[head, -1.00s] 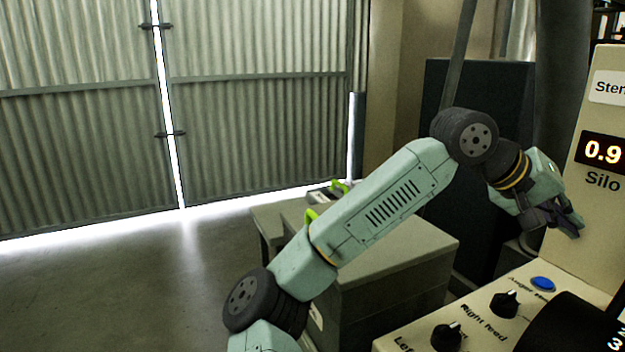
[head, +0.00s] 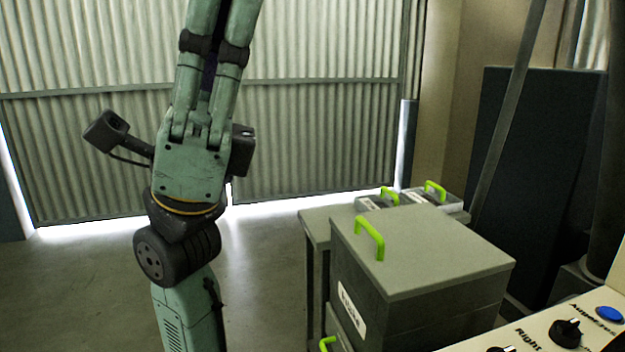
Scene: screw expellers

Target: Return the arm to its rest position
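My arm stands upright at the left of the head view, in front of the corrugated doors. My gripper (head: 208,85) points up at the end of it, with its two long green fingers side by side and a narrow dark gap between them. The fingertips are cut off by the top edge, so I cannot tell how far apart they are or whether anything is between them. The gripper is well clear of the cabinet and the control panel.
A grey cabinet (head: 430,250) with green handles stands right of the arm. Small grey boxes (head: 422,196) with green handles sit behind it. The control panel (head: 535,338) with black knobs and a blue button (head: 609,314) is at lower right. The floor (head: 75,290) at left is open.

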